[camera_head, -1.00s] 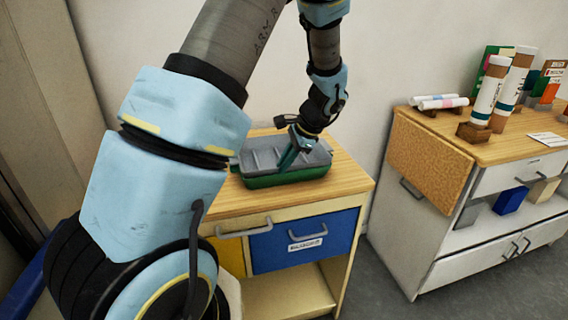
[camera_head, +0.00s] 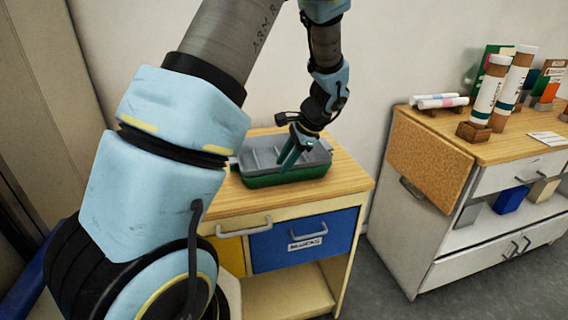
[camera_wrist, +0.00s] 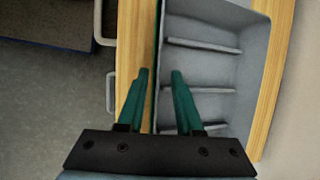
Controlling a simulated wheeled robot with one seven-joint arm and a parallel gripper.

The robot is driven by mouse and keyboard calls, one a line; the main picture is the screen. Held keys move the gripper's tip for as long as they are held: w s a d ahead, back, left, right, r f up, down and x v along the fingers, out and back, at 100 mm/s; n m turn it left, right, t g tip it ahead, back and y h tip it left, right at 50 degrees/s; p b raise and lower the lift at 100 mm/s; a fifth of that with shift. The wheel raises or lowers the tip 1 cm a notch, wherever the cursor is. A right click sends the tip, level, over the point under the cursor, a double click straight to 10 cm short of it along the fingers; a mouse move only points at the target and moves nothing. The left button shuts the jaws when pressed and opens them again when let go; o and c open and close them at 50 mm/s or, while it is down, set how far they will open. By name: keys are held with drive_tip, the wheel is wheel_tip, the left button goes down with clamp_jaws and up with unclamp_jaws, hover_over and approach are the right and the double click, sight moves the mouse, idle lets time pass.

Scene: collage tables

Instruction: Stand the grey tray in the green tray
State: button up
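The grey tray (camera_head: 318,153), a shallow divided tray, sits inside the green tray (camera_head: 270,181) on the wooden top of a small cabinet. It looks upright and roughly level, with its rim near the green rim. In the wrist view the grey tray (camera_wrist: 205,80) shows its dividers, and little of the green tray is visible. My gripper (camera_head: 288,160) points down at the near side of the trays. The underside of the grey tray is hidden.
The cabinet top (camera_head: 347,177) has bare wood around the trays. A blue drawer (camera_head: 304,240) is below. To the right, a second cabinet carries tall tubes (camera_head: 489,90) on wooden stands, and a cork panel (camera_head: 428,160) faces left. The wall is close behind.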

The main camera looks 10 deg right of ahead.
drive_tip(key=b+v, duration=0.2)
drive_tip(key=v, duration=1)
drive_tip(key=s+a+f+n+h, duration=0.1)
drive_tip(key=s+a+f+n, duration=0.1)
drive_tip(key=a+n, duration=0.3)
drive_tip(key=s+a+f+n+h, duration=0.1)
drive_tip(key=s+a+n+h, duration=0.1)
drive_tip(key=s+a+n, duration=0.3)
drive_tip(key=s+a+f+n+g+h, duration=0.1)
drive_tip(key=s+a+n, duration=0.3)
drive_tip(key=a, duration=0.7)
drive_tip(key=shift+a+f+n+h, duration=0.35)
drive_tip(key=shift+f+h, duration=0.25)
drive_tip(key=shift+f, duration=0.25)
drive_tip(key=shift+o, duration=0.3)
drive_tip(key=shift+s, duration=0.1)
